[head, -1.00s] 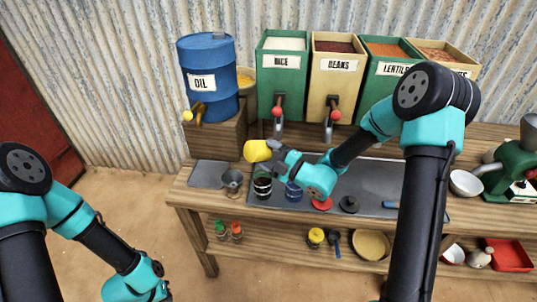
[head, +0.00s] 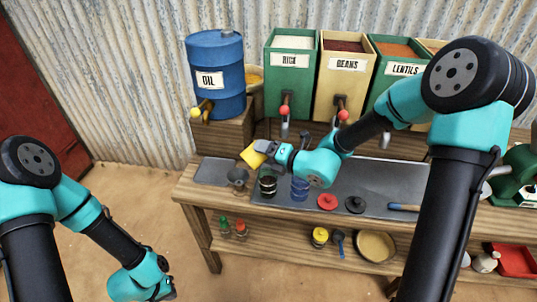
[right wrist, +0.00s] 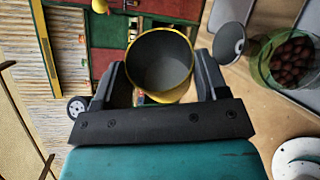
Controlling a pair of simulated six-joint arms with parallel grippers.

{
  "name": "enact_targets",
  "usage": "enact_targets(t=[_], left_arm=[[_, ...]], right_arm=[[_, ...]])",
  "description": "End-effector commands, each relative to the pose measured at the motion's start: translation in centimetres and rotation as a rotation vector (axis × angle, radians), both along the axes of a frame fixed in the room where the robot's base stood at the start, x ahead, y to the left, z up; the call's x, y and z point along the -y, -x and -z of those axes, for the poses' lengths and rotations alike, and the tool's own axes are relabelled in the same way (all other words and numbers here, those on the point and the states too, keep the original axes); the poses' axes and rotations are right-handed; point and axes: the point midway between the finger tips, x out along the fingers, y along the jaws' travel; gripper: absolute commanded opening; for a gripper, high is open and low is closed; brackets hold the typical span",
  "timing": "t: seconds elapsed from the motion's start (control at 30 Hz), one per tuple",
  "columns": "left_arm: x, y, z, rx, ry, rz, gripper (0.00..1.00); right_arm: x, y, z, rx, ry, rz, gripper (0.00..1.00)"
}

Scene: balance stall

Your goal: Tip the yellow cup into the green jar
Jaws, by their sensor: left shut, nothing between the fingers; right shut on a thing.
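The yellow cup (head: 252,157) is held tilted by my right gripper (head: 263,150), above the table's left part. In the right wrist view the cup (right wrist: 160,65) sits between both fingers; its grey inside shows no contents. The green jar (head: 268,188) stands upright on the table below the cup and slightly right of it. In the right wrist view the green jar (right wrist: 262,72) is see-through and holds several dark reddish-brown round pieces. My left gripper (head: 168,293) is shut and empty, low at the left, away from the table; its fingertips show only partly.
A small grey metal vessel (head: 238,177) stands left of the jar, and a blue jar (head: 299,189) stands right. The oil drum (head: 216,75) and food bins (head: 290,75) with taps stand behind. Red and dark lids (head: 327,202) lie on the grey mat (head: 378,180).

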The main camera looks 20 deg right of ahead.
Motion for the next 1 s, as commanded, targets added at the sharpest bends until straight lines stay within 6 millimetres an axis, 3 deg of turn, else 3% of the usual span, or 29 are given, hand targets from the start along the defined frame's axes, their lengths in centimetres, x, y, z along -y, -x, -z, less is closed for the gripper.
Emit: enact_targets(t=[0.37, 1.0], left_arm=[[0.0, 0.0, 0.0, 0.0, 0.0, 0.0, 0.0], [0.0, 0.0, 0.0, 0.0, 0.0, 0.0, 0.0]], right_arm=[[-0.8, 0.4, -0.2, 0.123, 0.313, -0.001, 0.38], [-1.3, 0.5, 1.8, 0.267, 0.682, 0.001, 0.38]])
